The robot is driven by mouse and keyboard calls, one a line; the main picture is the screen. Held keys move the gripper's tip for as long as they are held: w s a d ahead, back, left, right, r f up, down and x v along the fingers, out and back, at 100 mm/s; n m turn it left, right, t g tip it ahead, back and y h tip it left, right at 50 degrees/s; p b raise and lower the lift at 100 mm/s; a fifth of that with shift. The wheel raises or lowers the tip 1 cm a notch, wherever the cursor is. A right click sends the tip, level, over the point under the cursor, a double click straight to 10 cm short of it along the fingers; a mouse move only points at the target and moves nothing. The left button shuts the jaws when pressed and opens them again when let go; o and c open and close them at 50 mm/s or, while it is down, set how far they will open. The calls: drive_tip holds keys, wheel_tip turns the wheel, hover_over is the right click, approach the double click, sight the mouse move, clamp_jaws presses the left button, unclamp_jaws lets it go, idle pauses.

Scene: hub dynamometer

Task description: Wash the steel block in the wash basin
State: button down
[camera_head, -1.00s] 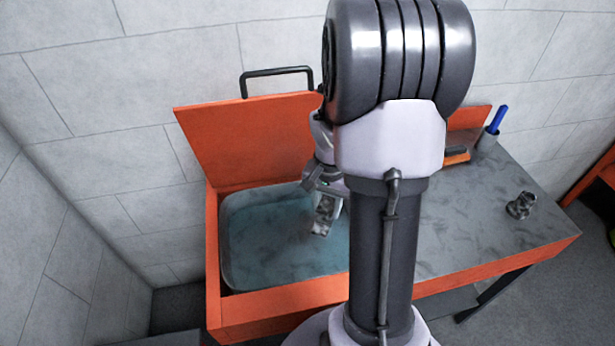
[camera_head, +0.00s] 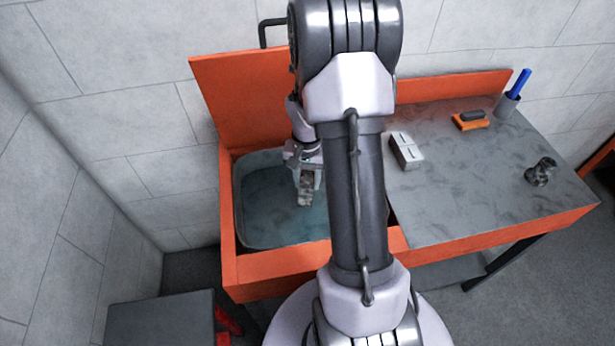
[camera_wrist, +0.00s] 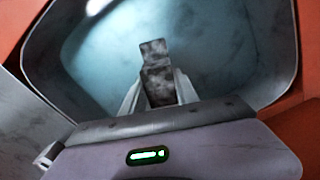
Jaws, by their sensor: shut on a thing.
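The steel block (camera_head: 305,190) is grey with dark, dirty-looking patches. My gripper (camera_head: 305,182) is shut on it, with a finger on each side, and points down into the wash basin (camera_head: 240,215). The basin is a grey tub with bluish water, set in the left part of an orange bench. In the wrist view the block (camera_wrist: 156,75) sticks out beyond my gripper (camera_wrist: 158,92) over the water. I cannot tell whether its lower end touches the water. My arm hides the right side of the basin.
An orange lid (camera_head: 245,95) stands open behind the basin. On the grey worktop (camera_head: 460,185) are a pale two-part block (camera_head: 406,150), an orange-and-black brush-like tool (camera_head: 470,120), a cup (camera_head: 506,105) with a blue item and a dark metal part (camera_head: 541,172). The worktop's middle is clear.

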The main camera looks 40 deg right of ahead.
sight(307, 194)
drive_tip(key=shift+f+b, duration=2.2)
drive_tip(key=shift+f, duration=1.1)
drive_tip(key=shift+r, duration=0.15)
wheel_tip(307, 194, up, 13)
drive_tip(key=p, duration=0.9)
drive_tip(key=shift+p, duration=0.35)
idle(1.4)
wheel_tip(307, 194, up, 4)
drive_tip(key=p, duration=0.3)
idle(0.5)
